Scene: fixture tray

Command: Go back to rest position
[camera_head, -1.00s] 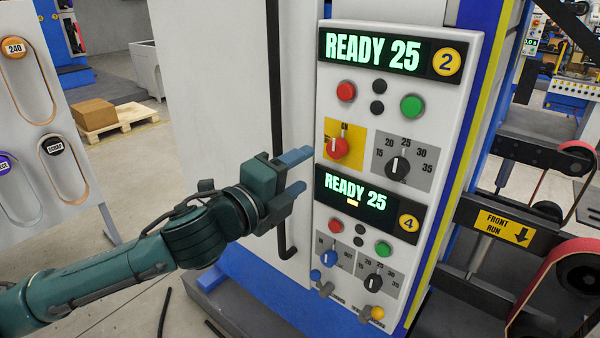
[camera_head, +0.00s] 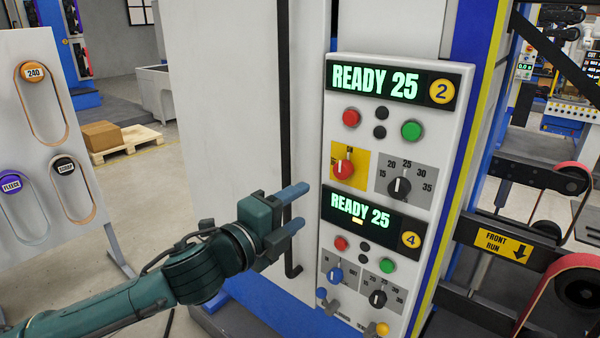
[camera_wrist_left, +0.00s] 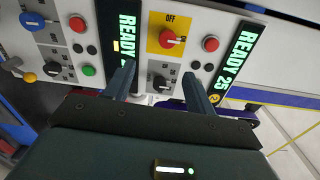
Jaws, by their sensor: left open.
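My left gripper (camera_head: 297,207) is open and empty. In the head view it is left of the white control panel (camera_head: 437,122), with its blue fingertips pointing toward the panel and apart from its knobs. In the left wrist view the two fingers (camera_wrist_left: 160,85) are spread with nothing between them, and the panel's displays, buttons and knobs lie beyond. The red knob on the yellow plate (camera_head: 343,169) shows in the head view and also in the wrist view (camera_wrist_left: 168,39). My right gripper is in neither view.
Both displays (camera_head: 375,82) read READY 25. A board with belt loops (camera_head: 45,104) stands at the left. A box on a pallet (camera_head: 102,134) is on the floor behind. A belt machine (camera_head: 570,290) stands at the right. Open floor lies between the board and the machine.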

